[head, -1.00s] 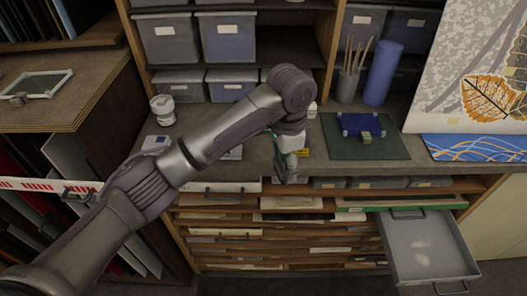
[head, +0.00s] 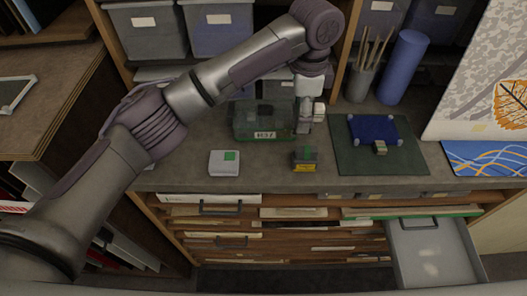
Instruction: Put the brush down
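My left arm comes in from the left and bends down over the counter. My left gripper (head: 306,122) points down beside the right end of a clear green box (head: 263,121). Its fingertips are small and partly unclear, so I cannot tell whether they are apart or hold anything. I cannot make out a brush in it. Several thin wooden sticks, perhaps brush handles (head: 374,49), stand upright in a grey cup (head: 360,83) at the back. My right gripper is not in view.
A small yellow and dark block with green on top (head: 305,160) and a white box with a green square (head: 224,163) stand near the counter's front. A blue roll (head: 402,68) stands behind. A grey drawer (head: 429,225) is open.

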